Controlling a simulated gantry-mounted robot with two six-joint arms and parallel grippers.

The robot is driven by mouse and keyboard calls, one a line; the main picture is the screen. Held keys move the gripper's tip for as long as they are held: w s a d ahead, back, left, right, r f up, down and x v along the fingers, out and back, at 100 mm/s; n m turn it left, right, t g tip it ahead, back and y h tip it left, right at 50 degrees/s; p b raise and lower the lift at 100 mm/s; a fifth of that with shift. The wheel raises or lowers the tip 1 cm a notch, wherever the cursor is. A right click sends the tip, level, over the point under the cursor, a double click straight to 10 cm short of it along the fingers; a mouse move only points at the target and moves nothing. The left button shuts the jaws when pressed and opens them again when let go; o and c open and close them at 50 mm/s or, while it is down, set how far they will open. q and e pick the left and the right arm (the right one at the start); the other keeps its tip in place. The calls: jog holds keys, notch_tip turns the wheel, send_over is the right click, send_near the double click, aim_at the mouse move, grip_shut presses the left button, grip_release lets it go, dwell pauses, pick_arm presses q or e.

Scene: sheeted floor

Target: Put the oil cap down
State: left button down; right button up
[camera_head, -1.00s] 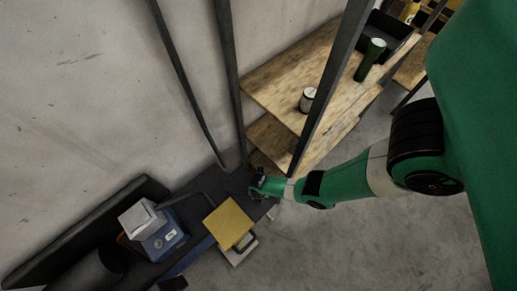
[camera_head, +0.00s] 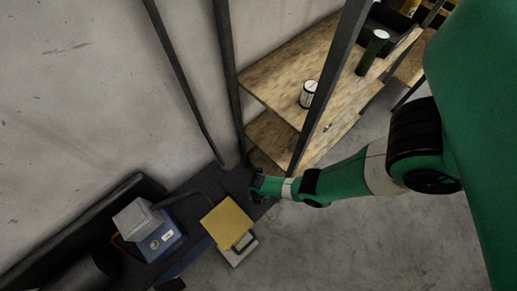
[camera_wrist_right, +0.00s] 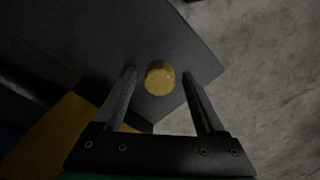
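The oil cap (camera_wrist_right: 160,78) is a small round yellow piece near the edge of a dark surface (camera_wrist_right: 185,35), in the right wrist view. My right gripper (camera_wrist_right: 158,73) is open around it, with one finger on each side and gaps between fingers and cap. Whether the cap rests on the surface cannot be told for certain. In the head view my right gripper (camera_head: 254,189) is over the right end of the dark bench (camera_head: 234,181); the cap cannot be made out there. My left gripper is not in view.
A yellow flat box (camera_head: 228,222) lies beside the gripper on the bench. A grey box (camera_head: 136,218) on a blue box (camera_head: 162,240) stands further left. Wooden shelves (camera_head: 285,85) hold a white can (camera_head: 308,94) and a green cylinder (camera_head: 372,52). Dark posts stand behind the bench.

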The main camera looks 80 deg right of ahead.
notch_tip(320, 180, up, 12)
jog(key=p, duration=1.1)
jog(key=shift+r, duration=0.2)
